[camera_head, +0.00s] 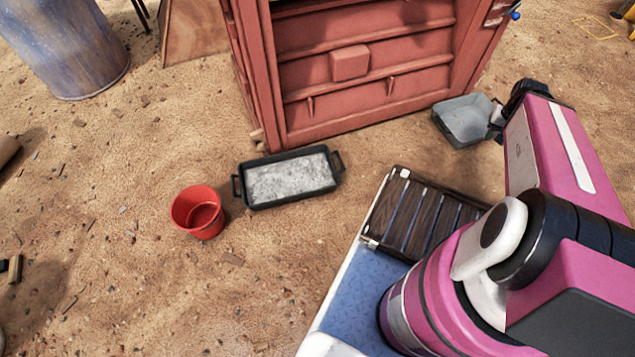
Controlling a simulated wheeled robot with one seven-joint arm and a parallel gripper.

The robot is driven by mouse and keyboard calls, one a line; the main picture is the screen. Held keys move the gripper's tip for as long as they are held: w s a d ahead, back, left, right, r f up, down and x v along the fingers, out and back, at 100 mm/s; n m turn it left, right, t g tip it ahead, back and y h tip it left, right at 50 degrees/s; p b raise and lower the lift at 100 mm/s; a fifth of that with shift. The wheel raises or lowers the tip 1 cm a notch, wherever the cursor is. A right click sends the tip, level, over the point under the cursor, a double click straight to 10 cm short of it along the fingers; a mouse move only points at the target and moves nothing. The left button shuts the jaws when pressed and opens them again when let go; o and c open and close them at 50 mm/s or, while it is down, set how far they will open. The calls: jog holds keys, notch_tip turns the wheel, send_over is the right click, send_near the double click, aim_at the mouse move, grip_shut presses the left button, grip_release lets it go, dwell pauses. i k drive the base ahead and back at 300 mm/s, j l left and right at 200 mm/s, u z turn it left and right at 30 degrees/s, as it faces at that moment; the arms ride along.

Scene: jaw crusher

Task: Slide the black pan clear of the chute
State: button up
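The black pan (293,201) sits on the sandy ground in front of the red jaw crusher (345,95). It is rectangular, with a loop handle at each short end, and holds pale grey crushed material. It lies slightly turned, close to the crusher's lower left corner. I cannot make out which part is the chute. My pink and white arm reaches up the right side, and its end, my gripper (497,119), is mostly hidden beside a grey tray. The gripper is well to the right of the black pan, apart from it. Its fingers are too hidden to tell open from shut.
The grey tray (465,122) is on the ground at the crusher's right. A red bucket (190,221) stands just left of the pan. A blue barrel (65,45) and a wooden board (193,30) stand at the upper left. Open sand lies in front of the pan.

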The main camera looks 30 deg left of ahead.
aim_at(284, 177)
jog(key=k+j, duration=0.4)
jog(key=j, duration=0.15)
jog(key=k+j, duration=0.35)
jog(key=j, duration=0.2)
jog(key=k+j, duration=0.4)
jog(key=k+j+z, duration=0.1)
jog(key=k+j, duration=0.25)
jog(key=j, duration=0.3)
